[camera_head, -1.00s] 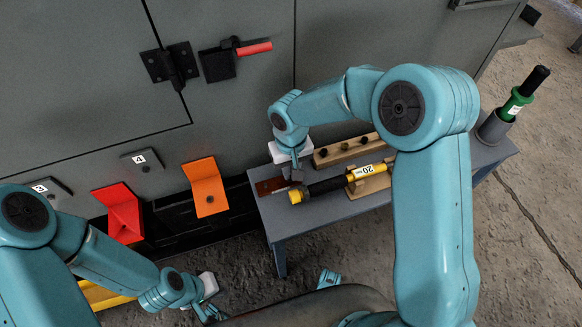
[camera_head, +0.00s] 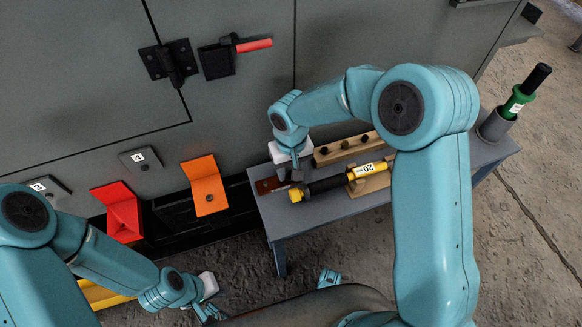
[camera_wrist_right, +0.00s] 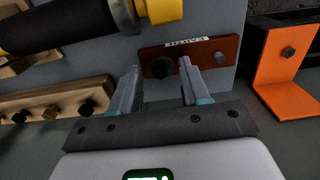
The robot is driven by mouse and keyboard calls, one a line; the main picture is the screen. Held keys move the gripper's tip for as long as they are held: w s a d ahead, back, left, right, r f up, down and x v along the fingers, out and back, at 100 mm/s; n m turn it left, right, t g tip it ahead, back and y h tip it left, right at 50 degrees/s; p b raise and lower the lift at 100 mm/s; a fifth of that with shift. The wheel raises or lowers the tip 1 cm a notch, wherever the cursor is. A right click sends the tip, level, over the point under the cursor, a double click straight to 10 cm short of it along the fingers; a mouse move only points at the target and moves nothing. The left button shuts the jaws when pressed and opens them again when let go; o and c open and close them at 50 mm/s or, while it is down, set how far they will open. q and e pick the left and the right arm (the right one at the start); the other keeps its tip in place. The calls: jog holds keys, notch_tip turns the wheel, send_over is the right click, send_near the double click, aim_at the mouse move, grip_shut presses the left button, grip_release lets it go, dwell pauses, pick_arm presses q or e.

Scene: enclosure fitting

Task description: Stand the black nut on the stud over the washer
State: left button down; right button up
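A reddish-brown plate with a white label (camera_wrist_right: 205,42) lies on the grey bench; in the head view the plate (camera_head: 266,186) is partly behind my right gripper (camera_head: 296,174). A round black piece, apparently the black nut (camera_wrist_right: 162,68), sits at the plate's left part in the right wrist view. My right gripper (camera_wrist_right: 160,80) is open, its fingers on either side of this piece with a gap to each. A smaller stud or bolt head (camera_wrist_right: 220,57) is at the plate's other end. I cannot make out a washer or the stud under the nut. My left gripper (camera_head: 212,311) hangs low at left, fingers unclear.
A wooden rack (camera_head: 345,150) with several nuts lies behind a yellow-and-black tool (camera_head: 328,184) on the bench (camera_head: 300,221). Orange (camera_head: 205,188) and red (camera_head: 122,212) brackets are on the cabinet's lower edge.

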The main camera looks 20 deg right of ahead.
notch_tip(320, 180, up, 16)
jog(key=p, duration=0.5)
jog(key=shift+r, duration=0.2)
